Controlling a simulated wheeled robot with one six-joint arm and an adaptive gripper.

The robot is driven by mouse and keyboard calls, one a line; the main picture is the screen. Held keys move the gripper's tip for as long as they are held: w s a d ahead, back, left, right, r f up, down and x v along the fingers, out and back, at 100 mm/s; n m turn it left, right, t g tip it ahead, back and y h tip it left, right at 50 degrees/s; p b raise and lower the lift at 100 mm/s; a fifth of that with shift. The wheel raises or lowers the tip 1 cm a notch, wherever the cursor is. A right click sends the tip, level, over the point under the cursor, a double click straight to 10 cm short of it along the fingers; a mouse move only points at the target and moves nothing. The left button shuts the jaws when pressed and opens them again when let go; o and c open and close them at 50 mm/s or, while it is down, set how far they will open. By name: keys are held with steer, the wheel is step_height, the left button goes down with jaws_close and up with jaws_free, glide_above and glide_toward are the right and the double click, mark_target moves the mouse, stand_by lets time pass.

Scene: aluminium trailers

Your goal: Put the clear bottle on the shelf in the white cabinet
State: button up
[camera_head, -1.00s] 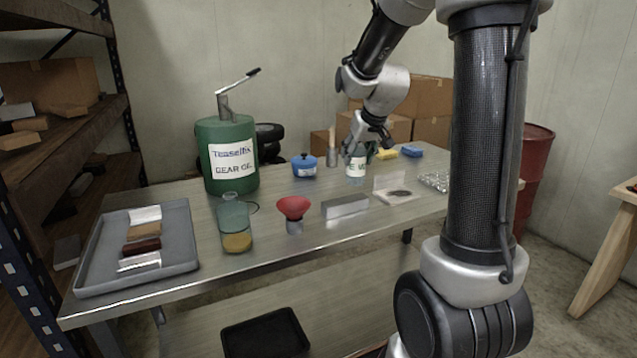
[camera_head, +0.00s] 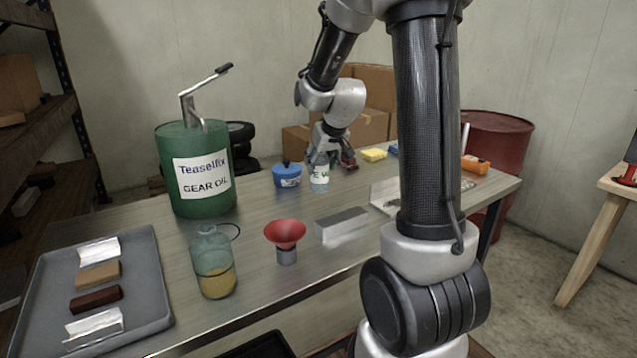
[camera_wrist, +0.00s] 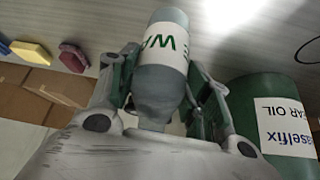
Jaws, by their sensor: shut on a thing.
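The clear bottle (camera_head: 319,179) is a small greyish see-through bottle with a white label with green lettering. It is at the far side of the metal table (camera_head: 262,212), next to a blue pot. My gripper (camera_head: 322,160) is shut on the bottle from above and behind. In the wrist view the bottle (camera_wrist: 161,88) lies between the two fingers (camera_wrist: 160,95), its label facing out. I cannot tell whether its base touches the table. The white cabinet and its shelf are in neither view.
Near the bottle stand the blue pot (camera_head: 287,175), a green gear oil can (camera_head: 195,190) with a lever, and a red funnel (camera_head: 284,236). A grey tray (camera_head: 150,300), a jar (camera_head: 212,250) and a metal block (camera_head: 341,222) are nearer. A red drum (camera_head: 497,140) stands behind right.

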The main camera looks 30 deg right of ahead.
mark_target(321, 176)
steer(key=shift+f, duration=2.45)
steer(key=shift+f, duration=0.15)
steer(key=o, duration=1.2)
